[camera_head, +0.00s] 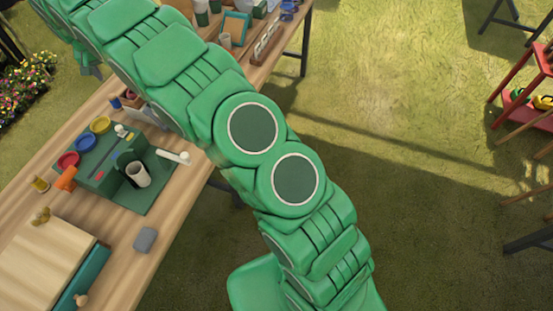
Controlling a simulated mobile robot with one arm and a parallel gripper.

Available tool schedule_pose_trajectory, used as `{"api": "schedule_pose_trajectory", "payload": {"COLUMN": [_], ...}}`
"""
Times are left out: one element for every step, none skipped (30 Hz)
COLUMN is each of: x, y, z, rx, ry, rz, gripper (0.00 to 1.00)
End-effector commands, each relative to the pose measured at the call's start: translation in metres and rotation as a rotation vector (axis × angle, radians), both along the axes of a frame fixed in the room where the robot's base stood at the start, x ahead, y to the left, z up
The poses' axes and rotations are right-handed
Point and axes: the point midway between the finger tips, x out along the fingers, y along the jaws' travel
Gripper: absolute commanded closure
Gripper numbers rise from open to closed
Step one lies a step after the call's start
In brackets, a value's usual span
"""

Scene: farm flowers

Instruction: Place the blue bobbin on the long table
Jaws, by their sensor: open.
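The long wooden table (45,188) runs diagonally from the lower left to the top centre. I cannot pick out the blue bobbin for certain. A small blue object (115,103) stands near the table's far edge. More small blue objects (288,12) are at the table's top end, too small to identify. My green arm crosses over the table from the bottom centre to the top left and hides part of it.
A green device (100,183) with red, blue and yellow discs stands on the table. A wooden-topped box (45,260) and a grey block (145,240) are nearby. A framed item (234,28) stands at the top end. A red shelf (515,85) is at right; open grass lies between.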

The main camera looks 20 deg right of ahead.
Motion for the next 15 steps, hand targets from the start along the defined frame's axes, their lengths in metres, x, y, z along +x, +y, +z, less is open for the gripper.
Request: {"api": "schedule_pose_trajectory", "payload": {"x": [-0.006, -0.009, -0.014, -0.018, -0.023, -0.028, -0.032, -0.037, -0.043, -0.048, -0.053, -0.060, -0.065, -0.071, -0.079], "y": [-0.014, -0.021, -0.031, -0.039, -0.046, -0.056, -0.063, -0.070, -0.079, -0.086, -0.093, -0.102, -0.109, -0.116, -0.124], "z": [0.009, 0.015, 0.022, 0.026, 0.029, 0.035, 0.040, 0.045, 0.049, 0.052, 0.056, 0.063, 0.067, 0.069, 0.073], "rx": [-0.008, -0.012, -0.017, -0.022, -0.027, -0.032, -0.035, -0.038, -0.043, -0.047, -0.050, -0.053, -0.055, -0.057, -0.062], "ry": [0.006, 0.009, 0.013, 0.019, 0.025, 0.031, 0.034, 0.037, 0.046, 0.052, 0.057, 0.061, 0.065, 0.072, 0.081], "rz": [-0.007, -0.009, -0.012, -0.015, -0.018, -0.021, -0.022, -0.025, -0.028, -0.031, -0.033, -0.036, -0.038, -0.040, -0.043], "gripper": [0.42, 0.42, 0.42, 0.42, 0.42, 0.42, 0.42, 0.42, 0.42, 0.42, 0.42, 0.42, 0.42, 0.42, 0.42]}}
